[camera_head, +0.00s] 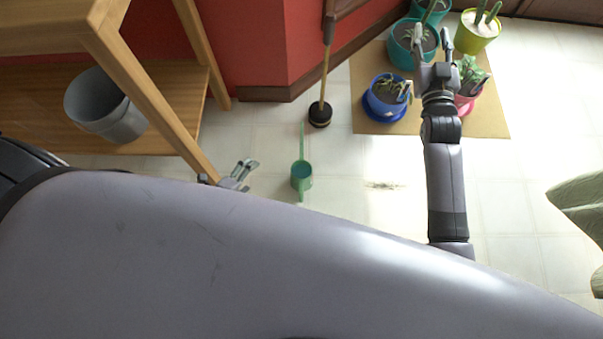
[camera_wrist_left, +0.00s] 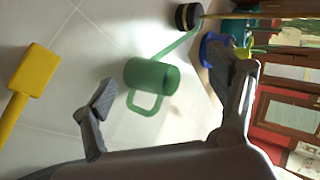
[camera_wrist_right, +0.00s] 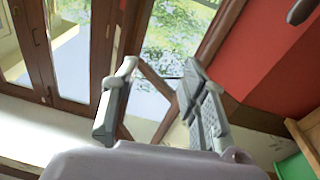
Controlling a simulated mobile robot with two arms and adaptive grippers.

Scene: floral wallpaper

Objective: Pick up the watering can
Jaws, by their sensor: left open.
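The green watering can (camera_head: 301,183) stands on the tiled floor in the head view, its long spout pointing away. My left gripper (camera_head: 247,175) is open and empty, to the left of the can and apart from it. In the left wrist view the can (camera_wrist_left: 158,77) shows between the spread fingers, beyond their tips, with its loop handle facing the gripper; no contact shows. My right gripper (camera_head: 432,40) is open and empty over the potted plants in the head view. Its spread fingers also show in the right wrist view (camera_wrist_right: 157,80), pointing toward glazed doors.
A wooden shelf (camera_head: 165,85) with a grey bucket (camera_head: 105,105) stands at the left, near my left gripper. A plunger-like tool (camera_head: 320,112) leans behind the can. Several potted plants stand on a tan mat (camera_head: 375,75). A yellow tool (camera_wrist_left: 35,70) shows in the left wrist view.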

